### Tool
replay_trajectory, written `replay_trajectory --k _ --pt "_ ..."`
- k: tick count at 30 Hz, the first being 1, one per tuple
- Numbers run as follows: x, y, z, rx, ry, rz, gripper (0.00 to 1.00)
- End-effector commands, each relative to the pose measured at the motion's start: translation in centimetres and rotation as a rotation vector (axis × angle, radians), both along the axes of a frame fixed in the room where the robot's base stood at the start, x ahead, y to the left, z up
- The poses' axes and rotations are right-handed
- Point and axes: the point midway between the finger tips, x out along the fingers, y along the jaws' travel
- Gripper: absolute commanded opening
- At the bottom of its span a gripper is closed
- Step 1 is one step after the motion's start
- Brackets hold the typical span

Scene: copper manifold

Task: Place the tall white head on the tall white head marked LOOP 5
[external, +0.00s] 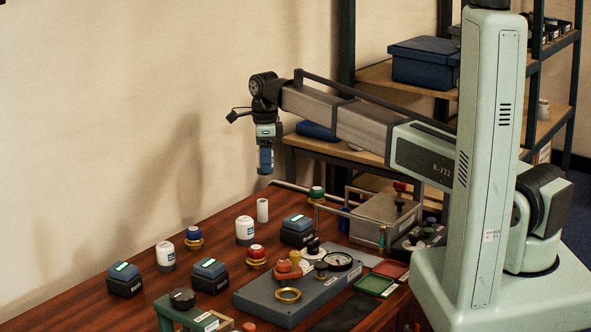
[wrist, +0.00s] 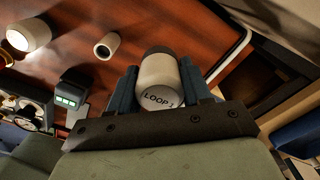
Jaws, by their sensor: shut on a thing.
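My gripper (external: 265,168) hangs high above the back part of the table, fingers pointing down. In the wrist view my gripper (wrist: 158,84) is shut on a white cylindrical head (wrist: 160,72) with a grey end. One tall white head (external: 245,230) with a dark base stands upright mid-table, apart from my gripper. Another tall white head (external: 165,255) stands farther left. Their loop numbers are not legible. A white head (wrist: 28,30) also shows at the wrist view's upper left.
A small white tube (external: 262,210) stands behind the heads. Dark boxes with green displays (external: 297,230) (external: 125,279) (external: 209,275) stand around them. A grey panel (external: 268,299) with knobs and a gauge lies in front. Bare wood shows at the back left.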

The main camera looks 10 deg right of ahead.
Motion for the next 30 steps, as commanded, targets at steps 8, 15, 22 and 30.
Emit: replay_trajectory --k 8,15,22,30 --pt "-5.8 8.6 1.0 0.001 -0.001 0.126 0.15" --pt "-12.0 15.6 2.2 0.000 0.000 0.239 0.15" --pt "-18.7 21.6 3.6 0.001 -0.001 0.349 0.15" --pt "-26.7 26.9 5.3 0.001 -0.001 0.460 0.15"
